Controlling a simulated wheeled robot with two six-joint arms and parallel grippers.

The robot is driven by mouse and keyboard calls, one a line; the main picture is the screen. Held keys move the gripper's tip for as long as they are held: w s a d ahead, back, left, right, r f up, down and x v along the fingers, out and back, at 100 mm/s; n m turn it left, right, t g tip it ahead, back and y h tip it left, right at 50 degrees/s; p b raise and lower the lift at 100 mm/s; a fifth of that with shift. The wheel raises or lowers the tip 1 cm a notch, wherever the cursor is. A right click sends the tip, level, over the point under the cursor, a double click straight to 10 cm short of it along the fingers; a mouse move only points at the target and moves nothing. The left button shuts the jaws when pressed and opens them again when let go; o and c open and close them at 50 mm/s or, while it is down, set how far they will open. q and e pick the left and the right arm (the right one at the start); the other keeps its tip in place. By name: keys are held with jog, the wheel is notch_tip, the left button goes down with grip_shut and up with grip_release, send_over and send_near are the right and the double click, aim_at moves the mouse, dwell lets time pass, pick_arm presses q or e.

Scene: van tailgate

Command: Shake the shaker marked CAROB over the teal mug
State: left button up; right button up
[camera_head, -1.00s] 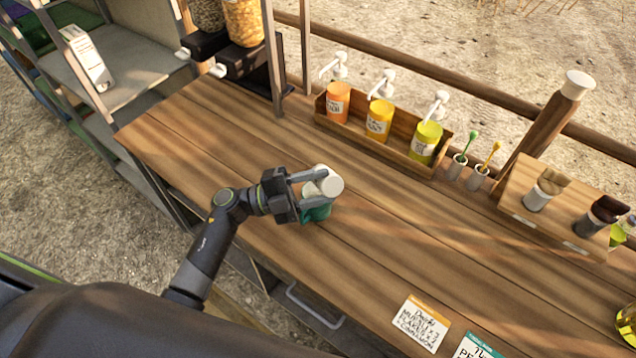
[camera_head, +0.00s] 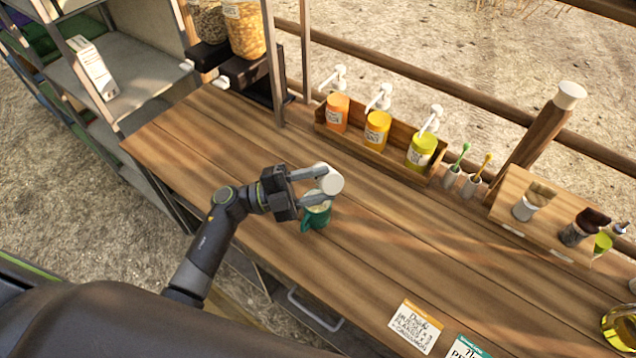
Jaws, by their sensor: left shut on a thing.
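My left gripper (camera_head: 322,183) is shut on a white shaker (camera_head: 331,184), held above the wooden counter. The shaker's round end faces the camera, and I can read no marking on it. The teal mug (camera_head: 315,219) stands on the counter just below the shaker, its handle to the left. Something pale shows in the mug's opening, partly hidden by the lower finger and the shaker. I cannot tell how far the shaker is tilted. My right gripper is not in view.
A wooden tray (camera_head: 392,158) of several pump bottles stands at the back. Right of it are two small holders with spoons and a wooden rack (camera_head: 548,240) with containers. Order cards (camera_head: 415,327) lie at the front. The counter (camera_head: 400,235) right of the mug is clear.

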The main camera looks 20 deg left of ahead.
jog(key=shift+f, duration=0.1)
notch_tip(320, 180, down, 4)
jog(key=b, duration=0.4)
